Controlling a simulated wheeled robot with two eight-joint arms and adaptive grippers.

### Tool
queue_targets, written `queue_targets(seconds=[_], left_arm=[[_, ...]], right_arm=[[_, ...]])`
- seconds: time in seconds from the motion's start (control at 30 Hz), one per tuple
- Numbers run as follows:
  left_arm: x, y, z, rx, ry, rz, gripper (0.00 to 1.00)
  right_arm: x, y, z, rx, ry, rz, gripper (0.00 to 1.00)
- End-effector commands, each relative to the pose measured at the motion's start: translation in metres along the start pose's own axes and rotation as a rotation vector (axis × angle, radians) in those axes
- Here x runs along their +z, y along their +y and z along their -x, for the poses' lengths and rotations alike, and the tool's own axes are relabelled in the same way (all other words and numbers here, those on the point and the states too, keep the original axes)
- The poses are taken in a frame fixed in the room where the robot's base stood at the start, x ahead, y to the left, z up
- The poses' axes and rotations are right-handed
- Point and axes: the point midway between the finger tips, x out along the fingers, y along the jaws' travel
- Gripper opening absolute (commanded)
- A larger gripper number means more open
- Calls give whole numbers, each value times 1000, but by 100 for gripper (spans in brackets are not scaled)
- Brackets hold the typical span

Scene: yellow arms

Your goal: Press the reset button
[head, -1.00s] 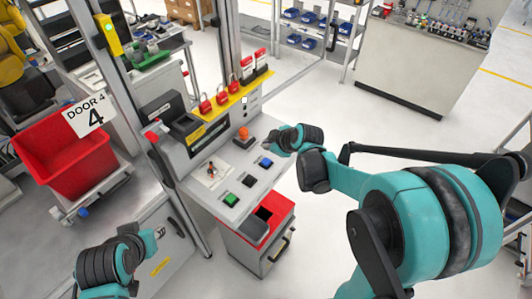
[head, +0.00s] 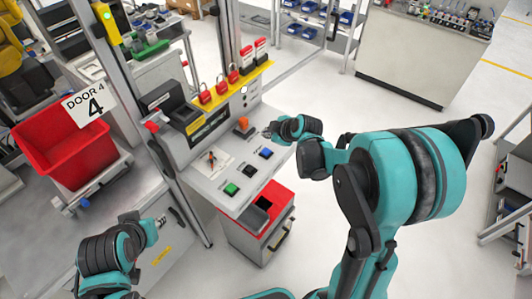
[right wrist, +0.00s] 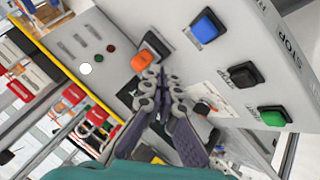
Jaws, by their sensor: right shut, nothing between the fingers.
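A sloped grey control panel (head: 222,165) carries an orange button (head: 243,123), a blue button (head: 266,153), a black button (head: 250,170) and a green button (head: 231,188). I cannot read which one is labelled reset. My right gripper (head: 268,132) is shut and empty over the panel's right edge, between the orange and blue buttons. In the right wrist view its closed fingertips (right wrist: 154,76) show just below the orange button (right wrist: 143,62); contact cannot be told. The blue button (right wrist: 205,27) is clear of them. My left gripper (head: 158,222) is at lower left, away from the panel.
Red padlocks (head: 220,87) hang on a yellow strip behind the panel. A red-topped cabinet (head: 262,215) stands below it. A red bin (head: 65,150) is on a cart at left. Open floor lies to the right.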

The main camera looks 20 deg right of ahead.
Motion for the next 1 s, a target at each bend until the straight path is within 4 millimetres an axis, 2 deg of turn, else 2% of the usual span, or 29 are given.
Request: queue_targets(seconds=[0.03, 0.4, 1.0], left_arm=[[6, 0, -8, 0, 0, 0, 31], [29, 0, -41, 0, 0, 0, 31], [32, 0, -44, 0, 0, 0, 31]], right_arm=[[6, -6, -8, 0, 0, 0, 0], [31, -31, -43, 0, 0, 0, 0], [34, -34, -47, 0, 0, 0, 0]])
